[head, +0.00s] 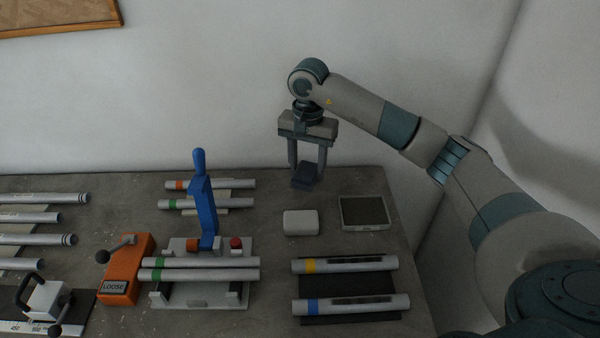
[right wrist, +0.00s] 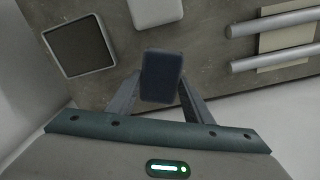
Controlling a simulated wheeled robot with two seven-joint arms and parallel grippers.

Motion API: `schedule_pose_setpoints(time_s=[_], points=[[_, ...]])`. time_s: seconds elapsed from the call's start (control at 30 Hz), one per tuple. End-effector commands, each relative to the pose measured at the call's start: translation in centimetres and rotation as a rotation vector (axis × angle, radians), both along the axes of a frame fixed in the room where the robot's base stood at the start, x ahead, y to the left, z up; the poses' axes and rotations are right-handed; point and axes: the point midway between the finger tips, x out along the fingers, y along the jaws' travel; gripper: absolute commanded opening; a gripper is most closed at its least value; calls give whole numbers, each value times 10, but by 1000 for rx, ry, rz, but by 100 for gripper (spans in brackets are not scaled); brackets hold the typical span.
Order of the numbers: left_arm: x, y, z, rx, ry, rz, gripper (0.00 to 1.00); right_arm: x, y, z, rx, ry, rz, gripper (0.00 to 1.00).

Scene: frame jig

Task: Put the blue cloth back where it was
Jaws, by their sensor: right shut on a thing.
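The blue cloth (head: 305,175) is a small dark blue folded block. My right gripper (head: 307,172) is shut on it and holds it up near the back edge of the table. In the right wrist view the cloth (right wrist: 162,78) sits between the two fingers of the gripper (right wrist: 160,90). A shallow grey tray with a dark inside (head: 364,212) is on the table, to the right of and nearer than the cloth; it also shows in the right wrist view (right wrist: 107,63). My left gripper is not in view.
A white rounded block (head: 300,223) lies left of the tray. Tubes with yellow (head: 345,264) and blue bands (head: 350,304) lie on a dark mat in front. A jig with an upright blue lever (head: 204,205) and an orange block marked LOOSE (head: 124,270) stand left.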

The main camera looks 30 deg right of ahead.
Motion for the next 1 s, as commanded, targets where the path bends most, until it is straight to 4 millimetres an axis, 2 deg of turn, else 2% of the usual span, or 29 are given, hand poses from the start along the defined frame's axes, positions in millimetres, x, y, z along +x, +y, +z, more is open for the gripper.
schedule_pose_setpoints(time_s=[0.03,0.23,0.67,1.0], points=[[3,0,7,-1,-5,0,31,7,4,-1,2,2,0,25],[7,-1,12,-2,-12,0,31,22,8,-13,0,0,-1,25],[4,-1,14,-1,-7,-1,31,22,8,-18,1,1,1,25],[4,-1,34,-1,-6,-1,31,22,8,-51,1,1,0,25]])
